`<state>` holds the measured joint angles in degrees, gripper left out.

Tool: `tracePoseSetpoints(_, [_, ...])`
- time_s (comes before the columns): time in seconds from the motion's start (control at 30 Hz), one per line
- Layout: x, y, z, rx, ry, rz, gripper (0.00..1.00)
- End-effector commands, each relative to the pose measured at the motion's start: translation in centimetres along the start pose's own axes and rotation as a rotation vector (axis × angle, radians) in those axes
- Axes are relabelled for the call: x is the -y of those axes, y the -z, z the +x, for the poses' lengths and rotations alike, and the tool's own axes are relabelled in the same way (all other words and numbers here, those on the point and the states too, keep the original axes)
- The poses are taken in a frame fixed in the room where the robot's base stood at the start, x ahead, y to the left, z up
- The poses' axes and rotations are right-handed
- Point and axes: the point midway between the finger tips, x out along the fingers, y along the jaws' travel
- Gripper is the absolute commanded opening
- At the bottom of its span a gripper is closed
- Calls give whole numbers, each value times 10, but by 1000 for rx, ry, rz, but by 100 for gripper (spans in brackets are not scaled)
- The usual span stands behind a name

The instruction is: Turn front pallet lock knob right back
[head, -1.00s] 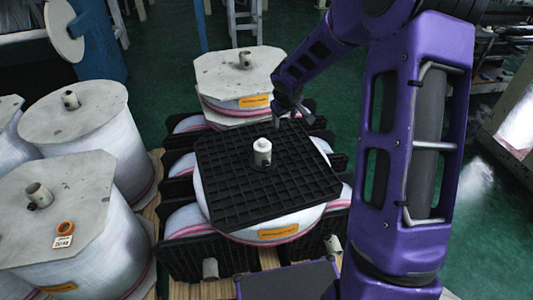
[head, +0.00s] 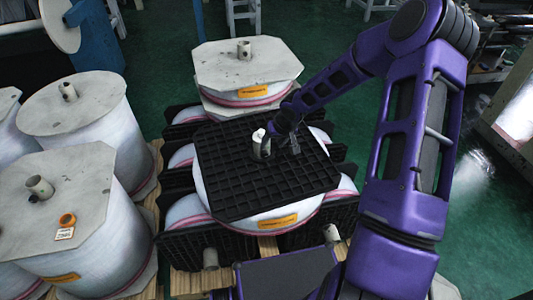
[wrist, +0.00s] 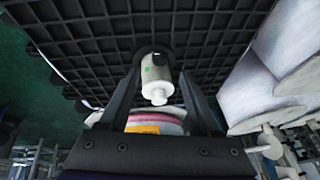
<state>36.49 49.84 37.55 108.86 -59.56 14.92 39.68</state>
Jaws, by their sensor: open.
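A black grid pallet (head: 225,195) lies on top of the front spool of film. A pale grey post (head: 259,147) stands up through its middle. In the wrist view the post is a light cylinder (wrist: 156,72) with a narrower white tip, a dark hole and a small green mark. My gripper (head: 288,143) is open, just right of the post in the head view. In the wrist view the fingers of my gripper (wrist: 165,72) lie on either side of the post, apart. I cannot make out which part is the right back lock knob.
A capped spool (head: 247,70) stands behind the pallet. Several large white spools, including a near one (head: 60,215), stand on the left. Two stubs (head: 210,258) (head: 331,234) show at the front edge.

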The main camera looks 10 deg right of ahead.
Motion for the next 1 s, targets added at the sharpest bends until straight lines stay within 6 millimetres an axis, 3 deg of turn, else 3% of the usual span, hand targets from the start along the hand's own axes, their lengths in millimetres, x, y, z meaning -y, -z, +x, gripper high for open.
tracePoseSetpoints(0.2, [0,-1,49,1,2,1,64])
tracePoseSetpoints(0.4, [0,0,76,0,1,1,64])
tracePoseSetpoints(0.83, [0,0,86,-1,-1,0,64])
tracePoseSetpoints(1.0, [0,0,85,-1,0,0,35])
